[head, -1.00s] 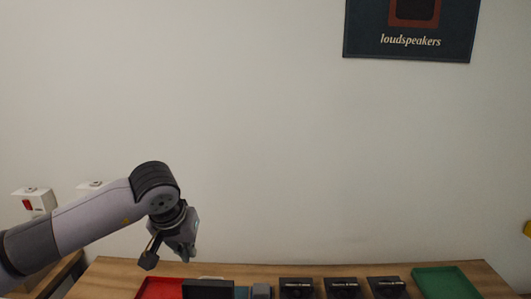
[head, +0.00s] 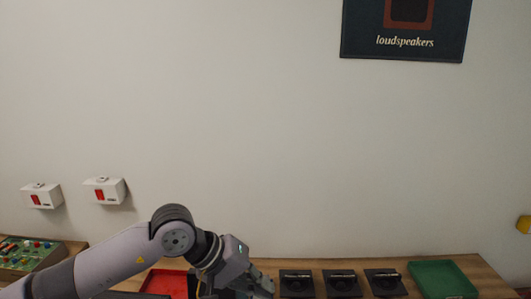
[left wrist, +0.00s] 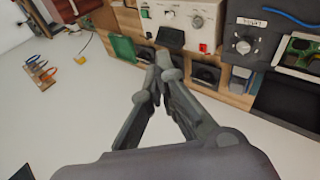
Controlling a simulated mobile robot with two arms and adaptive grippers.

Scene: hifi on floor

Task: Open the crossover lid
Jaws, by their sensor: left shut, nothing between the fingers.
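My left gripper (head: 262,284) reaches down over the middle of the bench in the head view. In the left wrist view, its fingertips (left wrist: 162,66) are together with nothing between them. A box with a green circuit board (left wrist: 301,50) is at the upper right of the left wrist view, beside a dark panel with a knob (left wrist: 244,44). A dark flat surface (left wrist: 290,101) lies below the board. I cannot tell which of these is the crossover lid. The fingertips appear apart from these parts. My right gripper is not in view.
Several dark units (head: 341,282) stand along the bench, with a green tray (head: 442,278) at right and a red tray (head: 166,283) at left. Two white boxes with red switches (head: 104,190) hang on the wall. A white instrument (left wrist: 184,21) stands behind the fingertips.

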